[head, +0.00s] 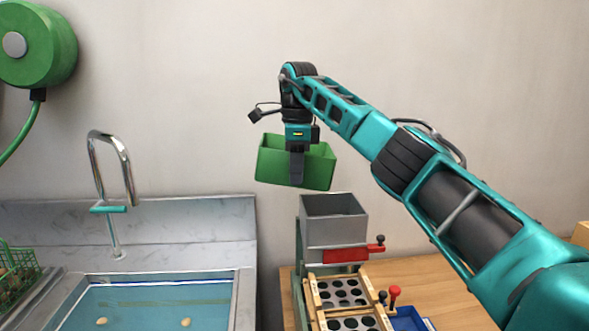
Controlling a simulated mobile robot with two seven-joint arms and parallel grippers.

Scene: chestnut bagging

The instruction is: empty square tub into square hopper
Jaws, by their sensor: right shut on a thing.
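The square tub (270,165) is green and hangs in the air, slightly tilted, above the hopper. My right gripper (297,172) comes down over the tub's near wall and is shut on it. What the tub holds is hidden behind its near wall. The square hopper (335,229) is a grey open-topped box on a green frame, just below and a little right of the tub, with a gap between them. A red slide (345,255) sits at its lower front. My left gripper is not in view.
Below the hopper are wooden boards with round holes (342,292), a red knob (395,291) and a blue tray (408,318). A sink (150,295) with water and a tall tap (112,200) stands left. A green basket (18,280) is at the left edge.

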